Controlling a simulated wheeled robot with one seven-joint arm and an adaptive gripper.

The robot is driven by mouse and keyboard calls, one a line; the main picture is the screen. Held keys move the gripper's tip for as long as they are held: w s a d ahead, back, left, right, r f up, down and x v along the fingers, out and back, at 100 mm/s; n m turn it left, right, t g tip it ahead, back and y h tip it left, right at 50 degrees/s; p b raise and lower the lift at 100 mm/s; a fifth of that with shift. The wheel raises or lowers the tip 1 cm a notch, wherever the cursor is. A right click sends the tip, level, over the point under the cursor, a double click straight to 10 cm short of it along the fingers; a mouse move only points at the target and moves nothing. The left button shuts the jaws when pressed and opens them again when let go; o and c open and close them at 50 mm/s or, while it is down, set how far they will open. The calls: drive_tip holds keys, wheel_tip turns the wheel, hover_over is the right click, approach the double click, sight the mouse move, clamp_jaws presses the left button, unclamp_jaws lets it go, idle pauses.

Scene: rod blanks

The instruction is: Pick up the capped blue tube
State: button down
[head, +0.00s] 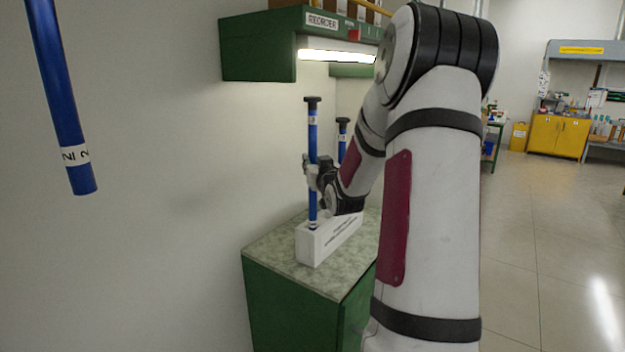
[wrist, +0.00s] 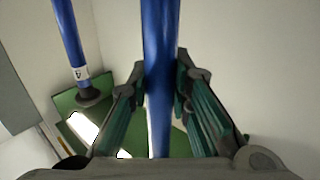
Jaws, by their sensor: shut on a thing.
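A tall blue tube with a dark cap (head: 312,135) stands upright at the near end of a white block (head: 320,243) in the head view. My gripper (head: 315,176) is shut on this tube around its middle, below the cap and the white label. In the wrist view the held blue tube (wrist: 160,45) runs between the two fingers of my gripper (wrist: 164,80). The tube's lower end meets the top of the block; I cannot tell how deep it sits. A second capped blue tube (head: 342,139) stands behind it, partly hidden by my arm, and also shows in the wrist view (wrist: 69,35).
The block rests on a green cabinet with a speckled top (head: 285,258). A green shelf (head: 258,48) with a lit lamp hangs above the tubes. A blue tube with a white label (head: 60,100) shows close at the upper left. A wall is on the left; open floor lies right.

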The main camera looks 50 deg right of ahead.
sight(314, 151)
wheel_tip(314, 151, up, 4)
drive_tip(key=shift+f, duration=0.15)
drive_tip(key=s+d+p, duration=0.1)
drive_tip(key=s, duration=1.8)
drive_tip(key=shift+s+d+p, duration=0.25)
drive_tip(key=shift+p, duration=0.1)
drive_tip(key=shift+r+p, duration=0.55)
